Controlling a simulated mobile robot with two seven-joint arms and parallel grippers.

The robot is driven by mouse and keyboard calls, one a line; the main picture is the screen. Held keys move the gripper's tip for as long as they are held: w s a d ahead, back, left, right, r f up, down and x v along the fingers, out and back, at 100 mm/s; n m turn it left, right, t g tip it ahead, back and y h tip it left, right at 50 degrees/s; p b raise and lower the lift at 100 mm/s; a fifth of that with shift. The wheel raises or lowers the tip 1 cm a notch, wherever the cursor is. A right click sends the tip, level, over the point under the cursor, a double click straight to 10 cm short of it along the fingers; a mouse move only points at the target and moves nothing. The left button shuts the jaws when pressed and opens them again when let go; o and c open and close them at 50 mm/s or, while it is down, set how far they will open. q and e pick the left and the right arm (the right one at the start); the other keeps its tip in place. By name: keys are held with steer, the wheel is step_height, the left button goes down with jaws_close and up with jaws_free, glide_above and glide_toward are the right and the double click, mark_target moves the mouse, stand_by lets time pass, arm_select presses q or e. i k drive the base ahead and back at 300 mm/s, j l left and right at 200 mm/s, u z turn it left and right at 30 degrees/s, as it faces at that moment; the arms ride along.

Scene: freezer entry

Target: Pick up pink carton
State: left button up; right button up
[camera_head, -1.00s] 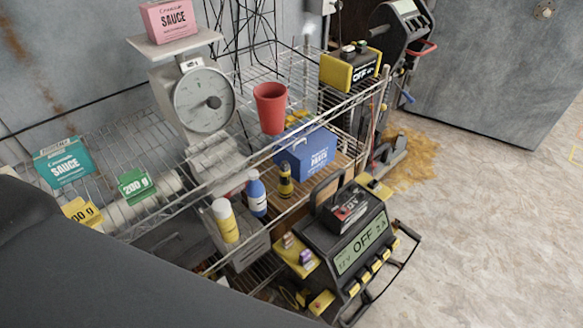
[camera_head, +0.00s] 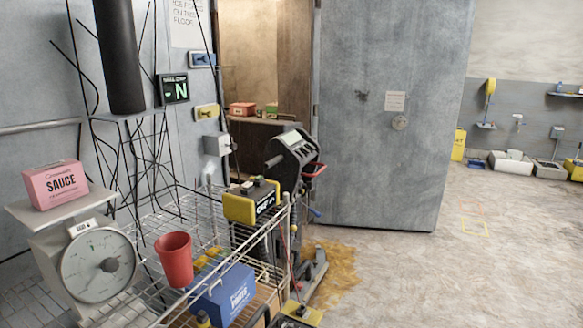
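The pink carton (camera_head: 56,185), printed with the word SAUCE, sits on the flat top plate of a weighing scale (camera_head: 97,265) at the left. The scale has a round white dial and stands on the wire rack. Neither of my grippers shows in the view, and nothing touches the carton.
A red cup (camera_head: 174,260), a blue box (camera_head: 223,298) and a yellow-and-black device (camera_head: 251,202) are on the wire rack (camera_head: 150,225). A grey door (camera_head: 392,115) stands behind.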

mark_target(49, 186)
steer(key=u, duration=1.35)
